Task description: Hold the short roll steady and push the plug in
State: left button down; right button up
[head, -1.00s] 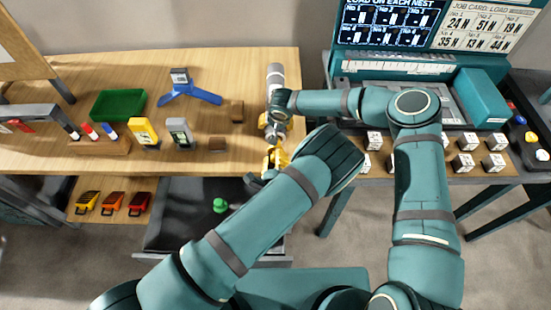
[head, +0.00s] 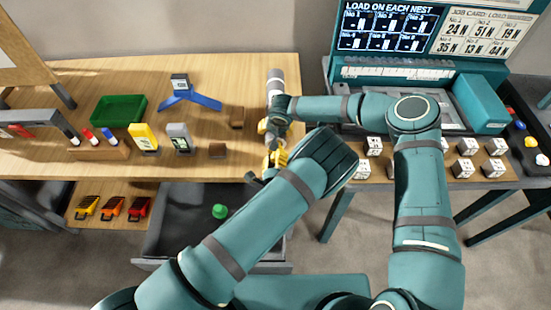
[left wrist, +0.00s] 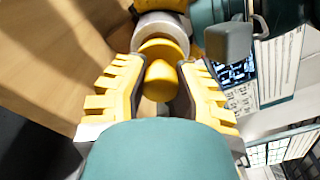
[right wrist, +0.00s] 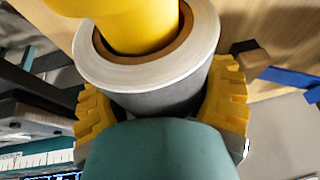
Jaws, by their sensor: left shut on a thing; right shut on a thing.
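The short roll (head: 275,88) is a grey cylinder over the right part of the wooden table. My right gripper (head: 272,127) is shut around it; the right wrist view shows the fingers on both sides of the roll (right wrist: 160,98). My left gripper (head: 276,158) is just nearer to me, shut on the yellow plug (left wrist: 160,76). In the left wrist view the plug points at the roll's end (left wrist: 160,25). In the right wrist view the plug (right wrist: 135,28) sits within the brown core's mouth; how deep cannot be told.
Left on the table (head: 60,160) are a green tray (head: 118,109), a blue three-armed stand (head: 190,100), brown blocks and yellow and grey devices. An open drawer (head: 180,225) holds a green object (head: 220,211). A bench with a screen (head: 385,25) and white cubes stands right.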

pick_arm(q)
jog(key=shift+w, duration=1)
jog(key=c, duration=0.8)
grip_release()
jog(key=shift+s, duration=0.1)
jog(key=s, duration=1.1)
jog(key=shift+s+a+r, duration=0.15)
jog(key=shift+s+a, duration=0.05)
jog(key=shift+s, duration=0.2)
